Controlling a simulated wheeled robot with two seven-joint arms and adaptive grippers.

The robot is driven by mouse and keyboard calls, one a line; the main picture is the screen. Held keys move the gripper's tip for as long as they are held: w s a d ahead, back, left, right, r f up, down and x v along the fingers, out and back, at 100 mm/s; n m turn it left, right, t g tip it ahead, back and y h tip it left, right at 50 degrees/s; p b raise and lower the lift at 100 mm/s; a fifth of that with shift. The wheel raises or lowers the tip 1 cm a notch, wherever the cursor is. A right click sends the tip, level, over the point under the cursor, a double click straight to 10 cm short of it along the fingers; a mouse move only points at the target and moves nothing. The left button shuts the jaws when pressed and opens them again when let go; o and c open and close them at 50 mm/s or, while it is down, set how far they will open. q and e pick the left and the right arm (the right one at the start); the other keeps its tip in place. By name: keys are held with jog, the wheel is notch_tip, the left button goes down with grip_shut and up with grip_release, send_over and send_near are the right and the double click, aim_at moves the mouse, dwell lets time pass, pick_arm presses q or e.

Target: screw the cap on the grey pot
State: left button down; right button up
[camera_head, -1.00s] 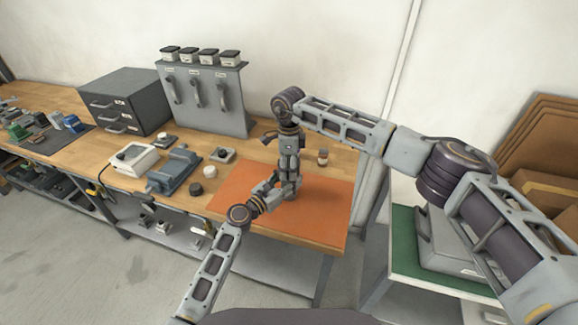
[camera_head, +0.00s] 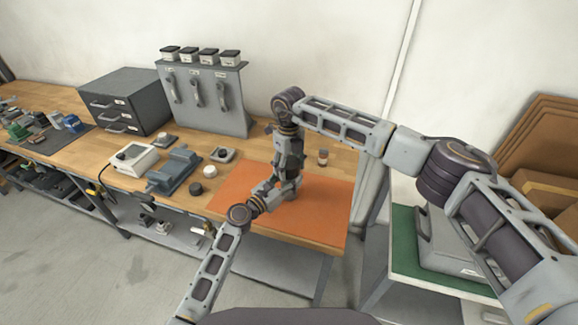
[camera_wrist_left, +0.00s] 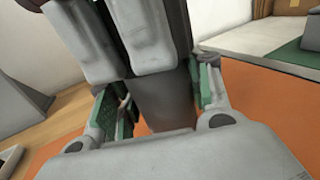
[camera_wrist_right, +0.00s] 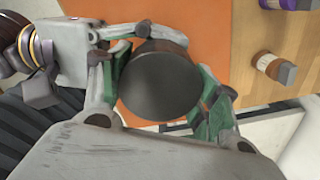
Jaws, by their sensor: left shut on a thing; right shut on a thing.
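The grey pot (camera_wrist_left: 168,100) stands between the green-padded fingers of my left gripper (camera_wrist_left: 160,105), which is shut on it from the side. In the head view my left gripper (camera_head: 274,190) is low over the orange mat, and the pot is mostly hidden by the grippers. My right gripper (camera_head: 290,176) points down from directly above. In the right wrist view its green pads (camera_wrist_right: 160,88) are shut on the dark round cap (camera_wrist_right: 160,82). The cap is over the pot; the join between them is hidden, so I cannot tell how it is seated.
An orange mat (camera_head: 325,208) covers the bench's right end. A small brown-topped jar (camera_head: 323,157) stands behind it. A grey-blue vise-like fixture (camera_head: 174,172), a black disc (camera_head: 210,171) and a pale disc (camera_head: 196,188) lie left of the mat. The mat's right part is clear.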

pick_arm(q)
jog(key=shift+d, duration=0.1)
pick_arm(e)
jog(key=m, duration=0.4)
jog(key=shift+w+m, duration=0.1)
jog(key=shift+m, duration=0.3)
jog(key=m, duration=0.4)
jog(key=shift+m, duration=0.3)
jog(key=o, duration=1.2)
jog(key=shift+r, duration=0.1)
notch_tip(320, 180, up, 12)
pick_arm(q)
jog(key=c, duration=0.6)
grip_release()
jog(key=shift+o, duration=0.2)
